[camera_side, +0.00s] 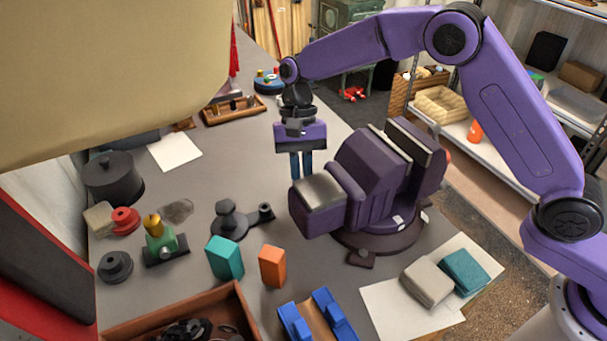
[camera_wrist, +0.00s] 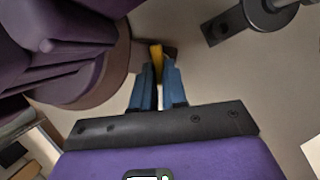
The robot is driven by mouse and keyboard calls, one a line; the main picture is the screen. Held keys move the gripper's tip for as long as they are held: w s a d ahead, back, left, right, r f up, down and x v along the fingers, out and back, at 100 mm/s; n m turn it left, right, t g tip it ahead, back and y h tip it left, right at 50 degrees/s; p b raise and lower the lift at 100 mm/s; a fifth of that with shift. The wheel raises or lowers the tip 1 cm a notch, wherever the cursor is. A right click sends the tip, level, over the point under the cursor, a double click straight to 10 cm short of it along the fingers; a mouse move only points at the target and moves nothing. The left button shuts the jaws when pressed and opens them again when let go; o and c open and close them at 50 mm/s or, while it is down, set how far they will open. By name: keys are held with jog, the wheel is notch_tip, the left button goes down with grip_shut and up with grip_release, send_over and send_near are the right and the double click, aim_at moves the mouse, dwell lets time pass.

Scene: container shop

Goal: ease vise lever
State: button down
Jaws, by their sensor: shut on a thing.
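The purple vise (camera_side: 365,185) stands on the grey bench on a round base, its jaws toward the upper right. The base also shows at the left of the wrist view (camera_wrist: 95,85). My gripper (camera_side: 301,176) points down behind the vise's left end in the side view. In the wrist view its blue fingers (camera_wrist: 158,72) are closed on a narrow yellow lever (camera_wrist: 156,51) beside the base. A dark lug sits right by the lever. The lever is hidden in the side view, and its far end is covered by the fingers.
A dark clamp-like part (camera_side: 229,221) lies left of the vise. Teal (camera_side: 225,257) and orange (camera_side: 272,266) blocks stand in front of it. A blue holder (camera_side: 318,320) and a brown tray (camera_side: 220,300) are at the front. Bench beyond my gripper is mostly clear.

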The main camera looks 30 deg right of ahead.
jog(key=shift+a+n+h, duration=0.1)
jog(key=shift+n+h, duration=0.4)
jog(key=shift+n, duration=0.6)
jog(key=c, duration=1.2)
grip_release()
jog(key=shift+o, duration=0.2)
jog(key=shift+w, duration=0.1)
jog(key=v, duration=1.2)
